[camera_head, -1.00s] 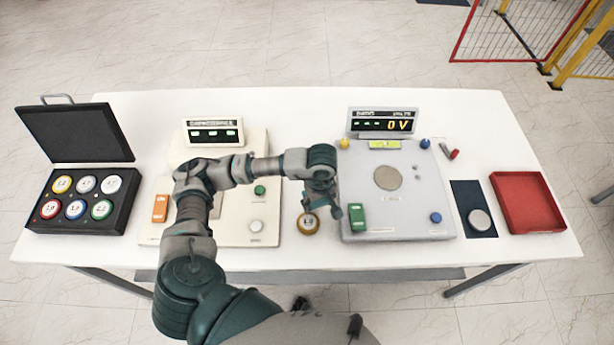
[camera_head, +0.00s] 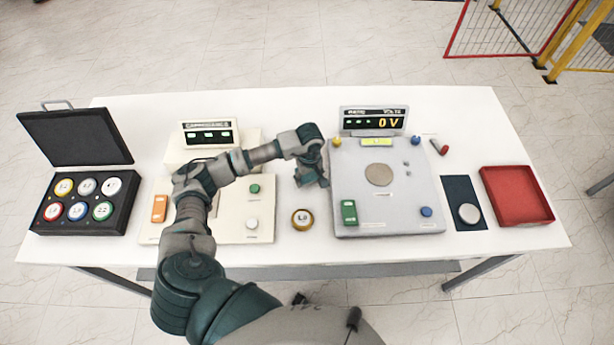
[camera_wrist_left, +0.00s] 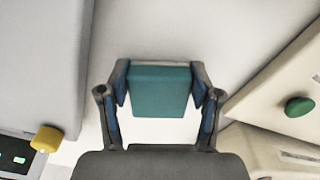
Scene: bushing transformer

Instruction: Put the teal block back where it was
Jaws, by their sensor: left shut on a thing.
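The teal block (camera_wrist_left: 160,91) shows in the left wrist view, held between the two fingers of my left gripper (camera_wrist_left: 160,80). The gripper is shut on it. In the head view my left gripper (camera_head: 314,180) points down over the white strip between the cream capacitance unit (camera_head: 232,228) and the grey voltage unit (camera_head: 400,200). The block cannot be made out there. I cannot tell how high the block is above the table. My right gripper is not in view.
A gold-rimmed round piece (camera_head: 302,219) lies in front of the gripper on the white table (camera_head: 285,245). A black case (camera_head: 40,215) with several round pieces stands at the left. A red tray (camera_head: 518,212) and a dark mat (camera_head: 462,190) are at the right.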

